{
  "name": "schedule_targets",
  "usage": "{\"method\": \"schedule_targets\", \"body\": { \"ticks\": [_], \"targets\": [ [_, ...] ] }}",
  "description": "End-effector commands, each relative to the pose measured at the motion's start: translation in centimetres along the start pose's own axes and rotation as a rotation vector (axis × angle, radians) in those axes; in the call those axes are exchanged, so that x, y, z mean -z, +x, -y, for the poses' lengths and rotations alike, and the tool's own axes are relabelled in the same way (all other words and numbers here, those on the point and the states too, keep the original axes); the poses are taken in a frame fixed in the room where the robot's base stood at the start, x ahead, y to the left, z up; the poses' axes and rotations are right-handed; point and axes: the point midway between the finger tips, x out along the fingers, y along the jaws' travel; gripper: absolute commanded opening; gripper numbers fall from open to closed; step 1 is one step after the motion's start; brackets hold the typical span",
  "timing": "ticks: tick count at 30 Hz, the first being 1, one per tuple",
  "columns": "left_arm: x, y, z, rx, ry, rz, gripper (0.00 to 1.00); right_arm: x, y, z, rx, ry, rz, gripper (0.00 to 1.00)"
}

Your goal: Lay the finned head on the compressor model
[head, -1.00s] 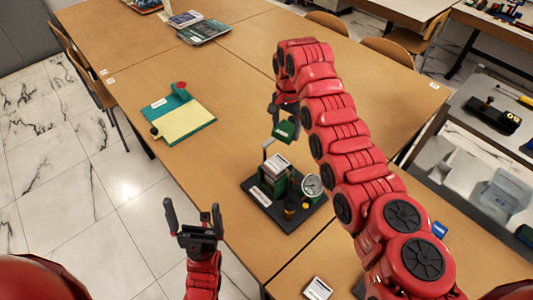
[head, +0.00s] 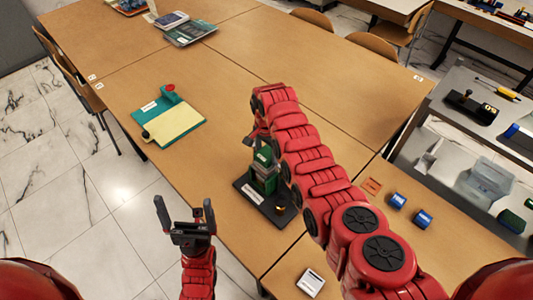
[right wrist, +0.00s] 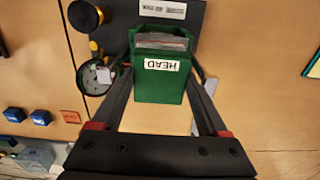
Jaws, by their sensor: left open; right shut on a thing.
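The finned head (head: 263,157) is a green block; in the right wrist view its white label (right wrist: 163,66) reads HEAD. My right gripper (head: 262,138) is shut on it, one finger on each side. The compressor model (head: 252,194) is a black base with a green body. The head is right over that body in the head view; I cannot tell whether they touch. The right wrist view shows the base (right wrist: 185,28), a round gauge (right wrist: 97,77) and a black knob (right wrist: 85,16). My arm hides part of the model. My left gripper (head: 184,219) is open and empty, left of the table edge.
A teal board with a yellow sheet (head: 172,125) lies on the table at left. Books (head: 190,33) lie at the back. Blue blocks (head: 398,200) and an orange tag (head: 373,187) lie right of my arm. A white labelled item (head: 310,283) lies in front.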

Motion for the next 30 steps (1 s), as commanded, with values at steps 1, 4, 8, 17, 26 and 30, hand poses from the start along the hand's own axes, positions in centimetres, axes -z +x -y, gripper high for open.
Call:
{"method": "schedule_targets", "body": {
  "ticks": [1,4,8,17,26,30],
  "targets": [
    [0.1,0.3,0.0,0.000,0.000,0.000,1.00,0.0,0.4,-0.1,-0.004,0.000,0.002,0.08],
    [0.1,0.5,0.0,0.000,0.000,0.000,1.00,0.0,1.1,-0.1,-0.002,0.001,0.001,0.08],
    [0.1,0.4,0.0,0.000,0.000,0.000,1.00,0.0,1.5,0.0,0.001,0.001,-0.001,0.08],
    [0.0,0.0,0.0,0.000,0.000,0.000,1.00,0.0,1.9,0.0,0.001,0.000,0.000,0.79],
    [0.0,0.1,0.0,0.000,0.000,0.000,1.00,0.0,1.8,0.0,0.001,0.000,0.000,0.89],
    [0.1,0.7,0.0,0.000,0.000,0.000,1.00,0.0,1.1,-0.1,0.001,0.000,0.000,0.89]
  ]
}}
